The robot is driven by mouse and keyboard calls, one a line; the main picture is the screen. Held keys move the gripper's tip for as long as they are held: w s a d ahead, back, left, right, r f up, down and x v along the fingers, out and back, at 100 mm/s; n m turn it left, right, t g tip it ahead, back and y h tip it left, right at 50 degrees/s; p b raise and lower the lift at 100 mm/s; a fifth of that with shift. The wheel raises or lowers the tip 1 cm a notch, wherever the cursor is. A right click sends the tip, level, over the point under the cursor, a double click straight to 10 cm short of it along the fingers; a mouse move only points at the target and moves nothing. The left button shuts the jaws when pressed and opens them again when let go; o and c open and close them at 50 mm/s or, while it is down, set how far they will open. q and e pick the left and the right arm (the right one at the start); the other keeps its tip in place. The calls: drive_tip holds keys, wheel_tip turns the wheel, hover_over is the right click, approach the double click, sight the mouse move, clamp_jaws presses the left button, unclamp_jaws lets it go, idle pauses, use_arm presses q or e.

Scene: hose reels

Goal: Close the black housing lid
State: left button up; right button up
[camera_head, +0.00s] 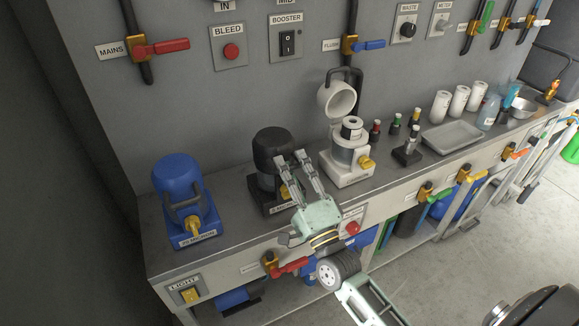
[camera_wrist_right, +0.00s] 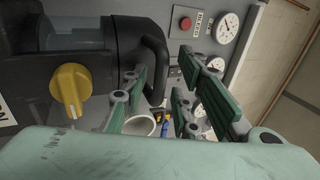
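The black housing (camera_head: 268,182) stands on the bench between a blue and a white one. Its black lid (camera_head: 272,144) sits over the clear body and looks down on it; I cannot tell whether it is fully seated. In the right wrist view the lid (camera_wrist_right: 125,42) shows with its curved handle (camera_wrist_right: 158,58), beside the yellow knob (camera_wrist_right: 70,88). My right gripper (camera_head: 298,160) is open and empty at the front right of the black housing, its fingers close to the lid. The fingers (camera_wrist_right: 165,88) stand apart in the right wrist view. My left gripper is out of view.
The blue housing (camera_head: 178,185) stands left. The white housing (camera_head: 347,165) stands right with its white lid (camera_head: 337,98) raised. Small bottles and a grey tray (camera_head: 452,136) lie further right. Valve handles stick out along the bench front, including a red one (camera_head: 290,267).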

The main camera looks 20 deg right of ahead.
drive_tip(key=v, duration=1.1)
drive_tip(key=shift+s, duration=0.25)
drive_tip(key=shift+a+f, duration=0.1)
drive_tip(key=shift+a, duration=0.05)
